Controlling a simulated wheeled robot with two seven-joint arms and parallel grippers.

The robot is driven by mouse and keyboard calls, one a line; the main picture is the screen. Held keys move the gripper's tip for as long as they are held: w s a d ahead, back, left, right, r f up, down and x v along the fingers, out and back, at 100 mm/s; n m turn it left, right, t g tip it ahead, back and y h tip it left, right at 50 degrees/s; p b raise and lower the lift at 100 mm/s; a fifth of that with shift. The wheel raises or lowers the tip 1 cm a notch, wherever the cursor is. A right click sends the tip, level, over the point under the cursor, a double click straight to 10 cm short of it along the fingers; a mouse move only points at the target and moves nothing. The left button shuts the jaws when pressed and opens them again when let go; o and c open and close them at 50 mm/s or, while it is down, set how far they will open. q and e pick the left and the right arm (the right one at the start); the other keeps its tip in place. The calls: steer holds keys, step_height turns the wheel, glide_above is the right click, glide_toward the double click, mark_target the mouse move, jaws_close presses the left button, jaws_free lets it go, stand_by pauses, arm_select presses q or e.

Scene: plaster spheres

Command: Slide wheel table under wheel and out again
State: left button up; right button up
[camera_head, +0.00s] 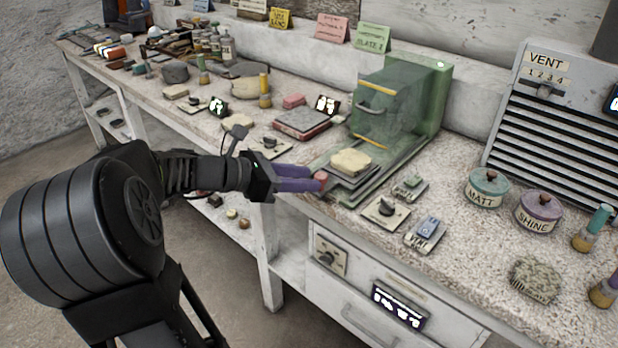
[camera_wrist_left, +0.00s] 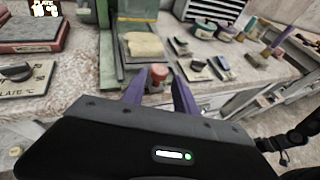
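The wheel table (camera_head: 347,177) is a flat plate on a rail in front of the green machine housing (camera_head: 432,90). A pale, cream block (camera_head: 351,162) lies on it, also seen in the left wrist view (camera_wrist_left: 144,45). A red knob (camera_head: 320,180) sits at the table's near end; it shows in the left wrist view too (camera_wrist_left: 158,74). My left gripper (camera_head: 310,180) is at the knob, with its purple fingers apart on either side of it. I cannot tell whether a finger touches it. The wheel is not clearly visible behind the cloudy guard (camera_head: 385,105).
Switch plates (camera_head: 386,210) stand on the speckled bench right of the rail, with the MATT jar (camera_head: 487,189) and SHINE jar (camera_head: 539,211) beyond. A dark red-edged slab (camera_head: 301,124) lies left of the machine. The bench's front edge runs under my left gripper.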

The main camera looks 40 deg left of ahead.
arm_select(q)
steer(key=v, duration=0.6)
stand_by(0.5)
